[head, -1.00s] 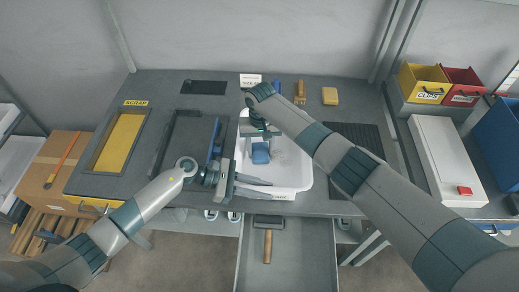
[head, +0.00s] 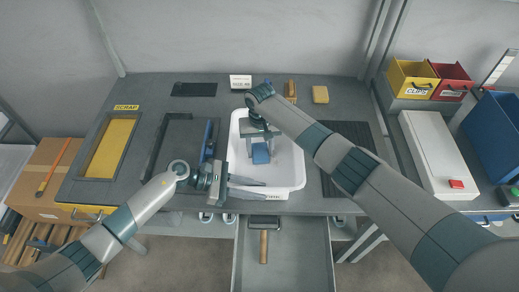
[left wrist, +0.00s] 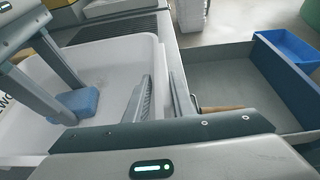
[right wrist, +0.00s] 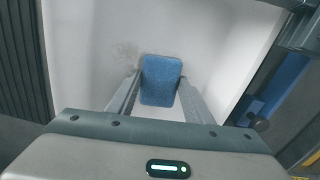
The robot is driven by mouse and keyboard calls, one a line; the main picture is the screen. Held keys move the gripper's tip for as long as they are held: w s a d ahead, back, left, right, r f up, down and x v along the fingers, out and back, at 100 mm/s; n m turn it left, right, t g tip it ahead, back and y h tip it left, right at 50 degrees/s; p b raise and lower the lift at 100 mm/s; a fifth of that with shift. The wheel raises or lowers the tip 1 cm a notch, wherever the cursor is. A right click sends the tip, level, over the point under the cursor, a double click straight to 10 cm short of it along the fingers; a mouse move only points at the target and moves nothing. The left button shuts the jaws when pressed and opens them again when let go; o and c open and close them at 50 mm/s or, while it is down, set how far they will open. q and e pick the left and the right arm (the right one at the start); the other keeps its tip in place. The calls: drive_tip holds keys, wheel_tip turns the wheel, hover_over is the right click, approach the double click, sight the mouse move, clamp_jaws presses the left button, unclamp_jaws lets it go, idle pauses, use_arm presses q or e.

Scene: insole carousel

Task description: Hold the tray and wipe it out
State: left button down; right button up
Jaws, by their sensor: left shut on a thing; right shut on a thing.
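The white tray (head: 292,172) sits at the front middle of the bench in the head view. My left gripper (head: 264,188) is shut on the tray's front wall; the left wrist view shows its fingers (left wrist: 160,90) on either side of that wall. My right gripper (head: 261,147) reaches down into the tray and is shut on a blue sponge (head: 261,156). The right wrist view shows the sponge (right wrist: 160,80) between the fingertips, low over the tray floor; contact is hard to judge. A faint grey-brown smudge (right wrist: 124,54) shows on the tray beside the sponge.
An open drawer (head: 300,252) with a wooden-handled tool (head: 264,243) juts out below the tray. The yellow scrap opening (head: 110,148) and a dark frame (head: 160,145) lie left. A brush (head: 290,90) and yellow block (head: 320,94) stand behind. A ribbed mat (head: 345,135) lies right.

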sight(282, 155)
drive_tip(key=shift+d+f, duration=0.2)
drive_tip(key=shift+d, duration=0.05)
drive_tip(key=shift+w+d+r, duration=0.1)
drive_tip(key=shift+d, duration=1.1)
drive_tip(key=shift+d, duration=0.1)
drive_tip(key=shift+w+d+r, duration=0.1)
drive_tip(key=shift+d, duration=0.5)
drive_tip(key=shift+w+d+r, duration=0.1)
drive_tip(key=shift+d, duration=0.45)
drive_tip(key=shift+d, duration=0.15)
drive_tip(key=shift+w+d+f, duration=0.1)
drive_tip(key=shift+d, duration=0.5)
drive_tip(key=shift+w+d+f, duration=0.1)
drive_tip(key=shift+d, duration=0.5)
drive_tip(key=shift+s+a, duration=0.1)
drive_tip(key=shift+a, duration=0.05)
